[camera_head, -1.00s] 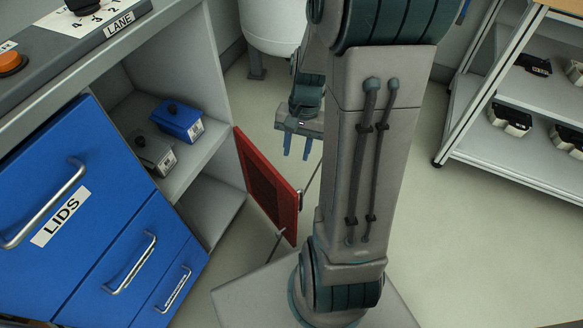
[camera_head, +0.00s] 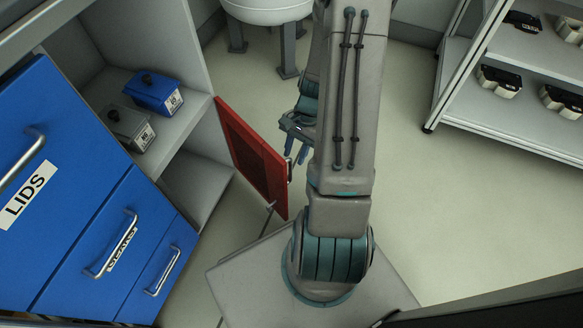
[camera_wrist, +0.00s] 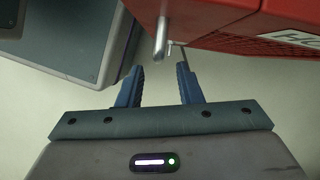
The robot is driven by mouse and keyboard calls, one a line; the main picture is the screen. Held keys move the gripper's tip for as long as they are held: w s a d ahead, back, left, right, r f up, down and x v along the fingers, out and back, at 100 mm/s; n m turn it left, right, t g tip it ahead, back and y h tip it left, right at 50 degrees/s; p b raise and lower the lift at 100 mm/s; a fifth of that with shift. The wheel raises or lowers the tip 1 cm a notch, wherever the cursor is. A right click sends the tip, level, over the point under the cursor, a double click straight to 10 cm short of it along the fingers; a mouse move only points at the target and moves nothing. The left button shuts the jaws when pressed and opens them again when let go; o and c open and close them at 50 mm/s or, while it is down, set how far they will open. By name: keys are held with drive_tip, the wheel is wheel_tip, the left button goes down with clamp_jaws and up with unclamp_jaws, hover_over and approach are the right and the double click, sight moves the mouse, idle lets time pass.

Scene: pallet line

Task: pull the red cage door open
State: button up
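The red cage door (camera_head: 252,158) stands swung out from the cabinet's right edge in the head view, with a mesh panel and a metal handle (camera_head: 290,170) near its free edge. In the wrist view the door (camera_wrist: 240,22) fills the upper right and its handle (camera_wrist: 161,42) hangs ahead of the fingers. My gripper (camera_head: 296,150) is on the right of the door, beside the handle. In the wrist view my gripper (camera_wrist: 158,85) has its two blue fingers apart, with nothing between them. The handle lies just beyond the fingertips.
A cabinet with blue drawers (camera_head: 115,240) is at the left; its shelf holds a blue box (camera_head: 153,92) and a grey box (camera_head: 130,128). A rack (camera_head: 520,130) with several dark parts stands at the right. The floor (camera_head: 450,210) between is clear.

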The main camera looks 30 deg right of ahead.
sight(291, 165)
drive_tip(key=shift+b+x, duration=0.8)
drive_tip(key=shift+x, duration=1.6)
